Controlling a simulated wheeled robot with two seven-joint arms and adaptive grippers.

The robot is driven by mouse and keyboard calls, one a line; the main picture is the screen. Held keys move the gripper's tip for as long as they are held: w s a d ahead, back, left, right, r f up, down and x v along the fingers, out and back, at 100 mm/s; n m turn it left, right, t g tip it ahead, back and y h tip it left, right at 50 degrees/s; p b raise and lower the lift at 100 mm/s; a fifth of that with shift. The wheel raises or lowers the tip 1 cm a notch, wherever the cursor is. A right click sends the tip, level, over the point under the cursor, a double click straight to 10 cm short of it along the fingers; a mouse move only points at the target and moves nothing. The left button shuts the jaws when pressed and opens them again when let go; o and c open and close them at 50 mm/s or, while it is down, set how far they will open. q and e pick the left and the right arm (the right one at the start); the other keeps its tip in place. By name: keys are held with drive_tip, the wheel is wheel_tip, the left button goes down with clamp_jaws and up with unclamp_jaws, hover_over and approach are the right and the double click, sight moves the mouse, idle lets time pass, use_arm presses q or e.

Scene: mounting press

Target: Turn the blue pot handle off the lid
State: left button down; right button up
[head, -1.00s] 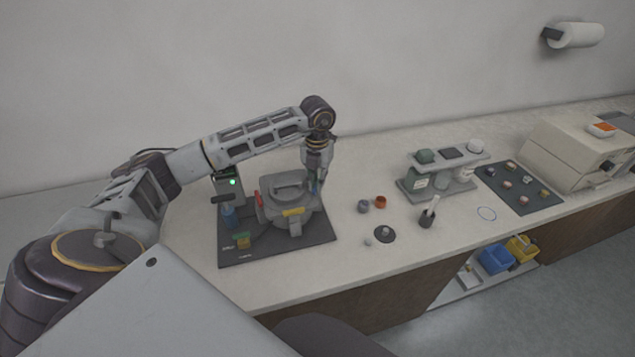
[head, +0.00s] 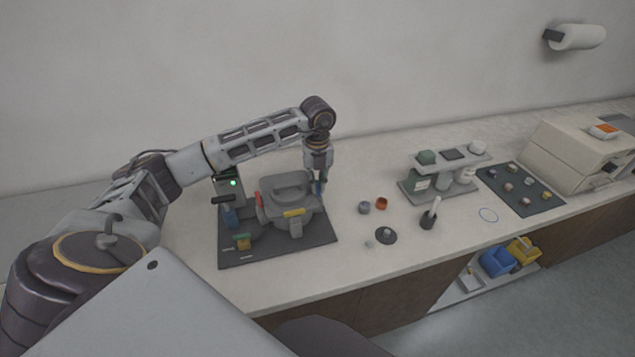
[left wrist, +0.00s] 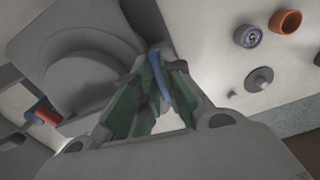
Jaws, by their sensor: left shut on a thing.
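The grey pot (head: 288,196) with its lid (head: 287,187) stands on a dark mat (head: 309,237) at the left of the counter. The blue pot handle (head: 319,187) sticks out on the pot's right side; it also shows in the left wrist view (left wrist: 158,72), between the fingers. My left gripper (head: 320,180) points down at that side and is shut on the blue handle. In the left wrist view, my left gripper (left wrist: 156,84) has green finger pads against the handle. The handle's lower end is partly hidden by the fingers. My right gripper is not in view.
A red handle (head: 259,200) and a yellow one (head: 293,212) are on the pot's other sides. Right of the mat are a grey cup (head: 364,207), an orange cup (head: 381,203) and a dark disc (head: 386,236).

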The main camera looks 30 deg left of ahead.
sight(318, 185)
use_arm(q)
drive_tip(key=c, duration=1.5)
unclamp_jaws()
wheel_tip(318, 185, up, 12)
idle(0.3)
